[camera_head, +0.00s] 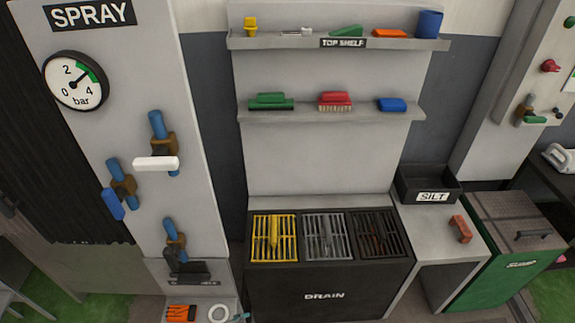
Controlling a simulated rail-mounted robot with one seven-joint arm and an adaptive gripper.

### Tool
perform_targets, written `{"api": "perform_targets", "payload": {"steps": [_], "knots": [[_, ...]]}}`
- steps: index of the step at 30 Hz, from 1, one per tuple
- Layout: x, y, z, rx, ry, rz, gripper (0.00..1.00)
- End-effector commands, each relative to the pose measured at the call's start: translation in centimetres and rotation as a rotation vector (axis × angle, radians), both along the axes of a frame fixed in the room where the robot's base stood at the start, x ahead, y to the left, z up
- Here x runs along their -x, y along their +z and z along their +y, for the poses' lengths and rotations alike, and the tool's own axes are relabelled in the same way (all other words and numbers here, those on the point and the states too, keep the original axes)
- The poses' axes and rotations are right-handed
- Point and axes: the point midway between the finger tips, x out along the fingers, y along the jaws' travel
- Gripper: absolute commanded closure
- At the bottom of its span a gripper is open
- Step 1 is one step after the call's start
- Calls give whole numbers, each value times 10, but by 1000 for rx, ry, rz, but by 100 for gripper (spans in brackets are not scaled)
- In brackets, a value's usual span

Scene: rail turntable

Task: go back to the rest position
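My gripper and arm do not show in the head view, so I cannot see where the gripper is or whether it holds anything. The task names no object. In front of me stands a black cabinet marked DRAIN (325,296). Its top holds a yellow grate (274,238), a grey grate (324,238) and a dark grate (377,236), side by side.
A SPRAY panel (150,60) with a gauge (75,80) and several valves stands left. The top shelf (270,42) and a lower shelf (300,115) hold small items. A SILT bin (405,190), reddish block (461,229) and green SUMP box (510,275) are right.

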Motion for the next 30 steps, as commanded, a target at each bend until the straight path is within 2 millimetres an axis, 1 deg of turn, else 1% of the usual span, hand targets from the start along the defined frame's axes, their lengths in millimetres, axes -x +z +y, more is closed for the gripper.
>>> {"api": "perform_targets", "payload": {"steps": [1,3,5,6,12,15,21,30], "knots": [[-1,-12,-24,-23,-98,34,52],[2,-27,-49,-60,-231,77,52],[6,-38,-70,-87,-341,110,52],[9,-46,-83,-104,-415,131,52],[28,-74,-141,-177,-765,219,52],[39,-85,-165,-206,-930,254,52],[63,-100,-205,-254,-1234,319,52],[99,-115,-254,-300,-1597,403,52]]}}
